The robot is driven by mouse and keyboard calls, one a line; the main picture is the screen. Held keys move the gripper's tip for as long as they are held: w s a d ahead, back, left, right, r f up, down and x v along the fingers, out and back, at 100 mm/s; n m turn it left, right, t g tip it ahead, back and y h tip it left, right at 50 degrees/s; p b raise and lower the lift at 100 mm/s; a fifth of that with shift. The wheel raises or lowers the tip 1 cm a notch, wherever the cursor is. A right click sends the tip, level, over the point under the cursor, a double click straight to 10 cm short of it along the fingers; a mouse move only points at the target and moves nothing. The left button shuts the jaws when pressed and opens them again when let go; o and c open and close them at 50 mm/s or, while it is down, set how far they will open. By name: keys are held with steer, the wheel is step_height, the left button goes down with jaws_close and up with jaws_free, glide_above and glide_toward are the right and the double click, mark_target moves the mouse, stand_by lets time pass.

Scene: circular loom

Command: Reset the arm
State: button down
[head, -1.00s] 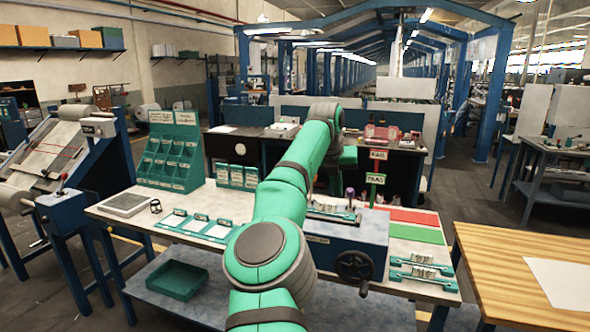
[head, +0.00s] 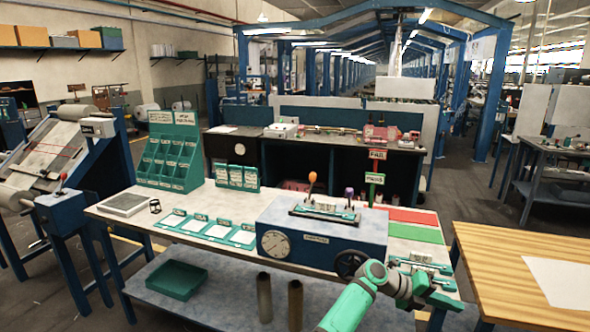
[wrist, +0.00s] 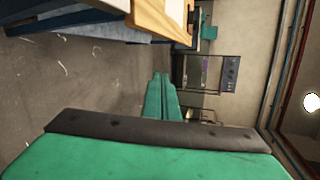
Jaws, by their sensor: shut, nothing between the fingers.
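My green arm reaches in from the bottom of the head view and bends to the right at the front right of the workbench (head: 215,258). My gripper (head: 456,303) is at the arm's right end, low by the bench's front right corner, partly foreshortened. In the wrist view my gripper (wrist: 161,76) shows its two green fingers pressed together, shut and empty. Bare floor and the edge of a wooden table top lie beyond the fingers there.
The blue machine (head: 320,247) with a dial and handwheel stands on the bench, beside red (head: 405,216) and green (head: 415,233) pads. A wooden table (head: 500,270) is close on the right. A green tray (head: 177,280) sits on the lower shelf.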

steer(key=s+f+n+t+h, duration=0.1)
steer(key=s+n+t+h, duration=0.4)
steer(key=s+n+h, duration=0.7)
steer(key=s+a+f+n+t+y, duration=0.5)
steer(key=s+a+n+t+y, duration=0.5)
steer(key=a, duration=0.3)
steer(key=s+a+f+n+t+y, duration=0.5)
steer(key=s+a+n+t+y, duration=0.35)
steer(key=a+n, duration=0.5)
steer(key=s+a+n+g+y, duration=0.4)
steer(key=s+a+g+y, duration=0.2)
steer(key=s+a, duration=1.1)
steer(key=s+y, duration=0.1)
steer(key=s, duration=0.1)
steer(key=shift+s+a+f, duration=0.2)
steer(key=shift+s+f, duration=0.1)
steer(key=shift+f, duration=0.1)
steer(key=shift+n, duration=0.25)
